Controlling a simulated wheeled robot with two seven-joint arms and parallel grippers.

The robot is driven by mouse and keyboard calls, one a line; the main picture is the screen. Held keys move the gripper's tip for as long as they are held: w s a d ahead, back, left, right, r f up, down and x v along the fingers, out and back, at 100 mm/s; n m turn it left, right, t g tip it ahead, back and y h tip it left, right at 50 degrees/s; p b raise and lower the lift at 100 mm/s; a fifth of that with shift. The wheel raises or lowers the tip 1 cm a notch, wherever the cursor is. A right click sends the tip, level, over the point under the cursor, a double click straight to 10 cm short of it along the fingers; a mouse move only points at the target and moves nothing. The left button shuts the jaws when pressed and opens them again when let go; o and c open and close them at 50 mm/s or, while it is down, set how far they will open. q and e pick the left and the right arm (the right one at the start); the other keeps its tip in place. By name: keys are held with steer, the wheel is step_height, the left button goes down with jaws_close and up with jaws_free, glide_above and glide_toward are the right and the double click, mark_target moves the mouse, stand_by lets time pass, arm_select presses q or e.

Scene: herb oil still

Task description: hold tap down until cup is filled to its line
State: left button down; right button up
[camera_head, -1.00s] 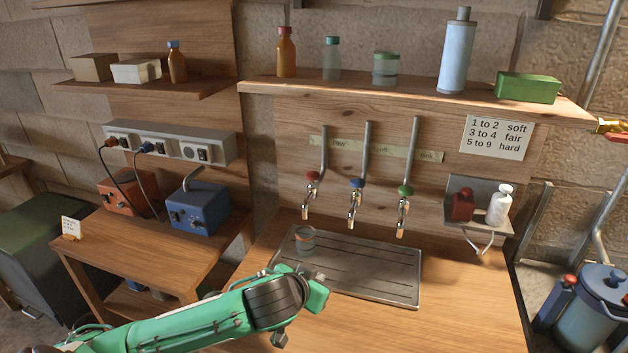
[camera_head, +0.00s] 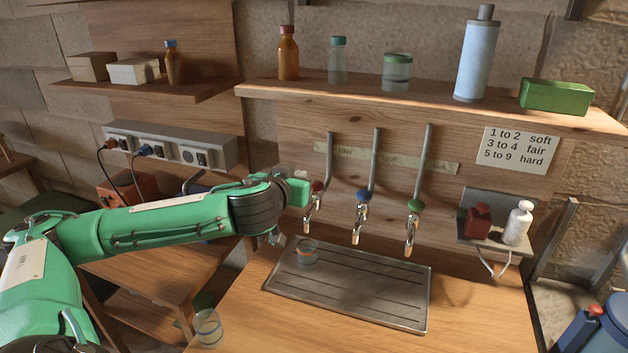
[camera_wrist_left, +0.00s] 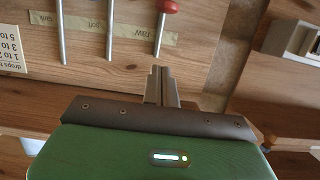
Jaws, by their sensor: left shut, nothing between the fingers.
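The cup (camera_head: 307,256) is a clear glass with a reddish line, standing upright on the drip tray (camera_head: 375,318) below the red-knobbed tap (camera_head: 311,205). I cannot make out any liquid level or stream. A blue-knobbed tap (camera_head: 359,220) and a green-knobbed tap (camera_head: 413,230) hang to its right. My left gripper (camera_head: 302,180) is just left of the red tap, partly covering its knob; I cannot tell whether they touch. In the left wrist view its fingers (camera_wrist_left: 160,72) are shut and empty, with the red knob (camera_wrist_left: 169,6) beyond them. My right gripper is out of view.
Another clear glass (camera_head: 207,328) stands at the bench's lower left. A shelf (camera_head: 420,104) with bottles and a green box (camera_head: 556,96) runs above the taps. A small bracket (camera_head: 490,243) holds a red and a white bottle at right. The bench front is clear.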

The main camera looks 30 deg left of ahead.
arm_select(q)
steer(key=shift+w, duration=0.1)
steer(key=p, duration=0.4)
glide_above(316, 186)
step_height(316, 186, down, 2)
steer(key=f, duration=0.1)
steer(key=s+f, duration=0.1)
steer(key=f, duration=0.1)
steer(key=shift+f, duration=0.1)
steer(key=shift+s+f+p, duration=0.1)
steer(key=shift+f+p, duration=0.2)
steer(key=shift+f, duration=0.4)
